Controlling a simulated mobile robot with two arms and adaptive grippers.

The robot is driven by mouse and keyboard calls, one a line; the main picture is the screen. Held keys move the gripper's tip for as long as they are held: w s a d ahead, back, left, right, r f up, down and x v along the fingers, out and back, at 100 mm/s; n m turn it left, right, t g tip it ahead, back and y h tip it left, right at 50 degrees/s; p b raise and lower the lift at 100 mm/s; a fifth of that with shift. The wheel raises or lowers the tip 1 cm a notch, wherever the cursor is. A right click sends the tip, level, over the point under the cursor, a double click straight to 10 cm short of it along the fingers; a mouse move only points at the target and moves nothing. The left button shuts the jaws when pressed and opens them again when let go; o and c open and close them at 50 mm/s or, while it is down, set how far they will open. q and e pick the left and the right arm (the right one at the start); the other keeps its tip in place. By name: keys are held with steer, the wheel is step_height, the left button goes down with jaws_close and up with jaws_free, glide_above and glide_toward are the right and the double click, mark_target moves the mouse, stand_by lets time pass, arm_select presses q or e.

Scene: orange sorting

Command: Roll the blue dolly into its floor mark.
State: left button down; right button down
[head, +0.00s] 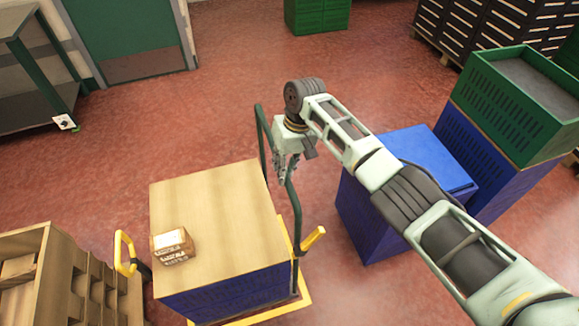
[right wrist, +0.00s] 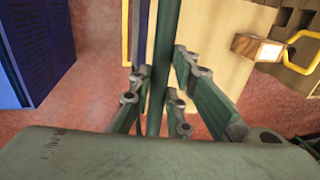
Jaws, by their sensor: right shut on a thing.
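The blue dolly carries a blue box (head: 230,294) with a flat wooden top (head: 205,205), in the lower left middle of the head view. A dark green upright handle frame (head: 297,215) stands at its right side. My right gripper (head: 287,163) is at this frame, shut on its bar. In the right wrist view the green bar (right wrist: 165,50) runs between the fingers (right wrist: 160,85). A yellow border (head: 304,290) shows along the box's lower right and front edges; I cannot tell whether it is the floor mark or part of the dolly. My left gripper is out of view.
A small carton (head: 173,247) lies on the wooden top. A wooden rack (head: 85,275) and yellow loop handle (head: 123,252) stand close on the left. Blue bins (head: 375,205) and a green crate (head: 510,115) stand right. The red floor (head: 200,110) behind is clear.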

steer(key=shift+a+r, duration=0.1)
steer(key=shift+a, duration=0.1)
steer(key=c, duration=1.6)
jaws_free()
steer(key=shift+c, duration=0.2)
step_height(320, 180, up, 12)
steer(key=d, duration=0.2)
steer(key=shift+w, duration=0.35)
